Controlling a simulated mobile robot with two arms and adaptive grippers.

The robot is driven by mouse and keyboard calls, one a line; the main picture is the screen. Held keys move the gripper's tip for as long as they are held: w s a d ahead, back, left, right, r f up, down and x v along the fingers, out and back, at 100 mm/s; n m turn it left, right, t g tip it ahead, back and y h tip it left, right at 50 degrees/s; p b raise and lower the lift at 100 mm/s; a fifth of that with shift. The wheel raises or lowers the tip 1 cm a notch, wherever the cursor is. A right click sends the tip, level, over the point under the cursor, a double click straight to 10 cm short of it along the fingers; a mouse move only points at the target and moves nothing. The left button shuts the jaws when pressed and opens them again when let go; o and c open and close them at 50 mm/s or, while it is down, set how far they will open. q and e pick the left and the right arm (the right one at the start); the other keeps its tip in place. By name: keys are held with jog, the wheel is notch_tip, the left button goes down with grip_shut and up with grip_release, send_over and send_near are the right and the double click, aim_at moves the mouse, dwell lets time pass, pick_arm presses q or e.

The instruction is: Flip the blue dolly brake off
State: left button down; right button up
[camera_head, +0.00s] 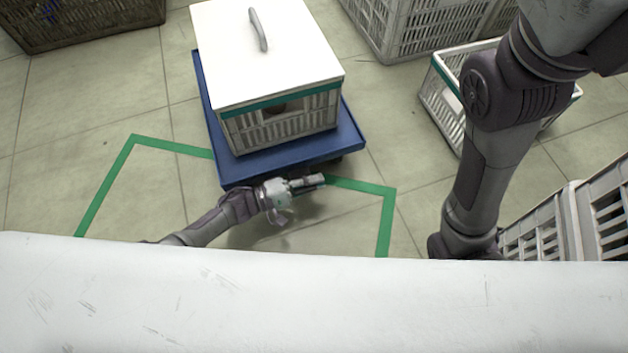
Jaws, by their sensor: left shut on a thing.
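The blue dolly (285,163) stands on the tiled floor at the upper middle, bearing a pale slatted crate (290,118) with a white lid. My left gripper (308,184) is low at the dolly's near edge, right of its near left corner. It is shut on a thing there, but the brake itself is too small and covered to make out. My right arm (485,170) comes down at the right; its gripper is hidden behind the white surface in front.
Green tape (388,225) marks an area on the floor around the dolly's near side. Pale crates stand at the upper right (400,30) and lower right (560,225); a dark crate (90,22) is at the upper left. A white surface (300,300) fills the foreground. Floor left of the dolly is clear.

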pick_arm(q)
jog(key=c, duration=1.2)
grip_release()
jog(key=v, duration=1.2)
jog(key=shift+d, duration=0.15)
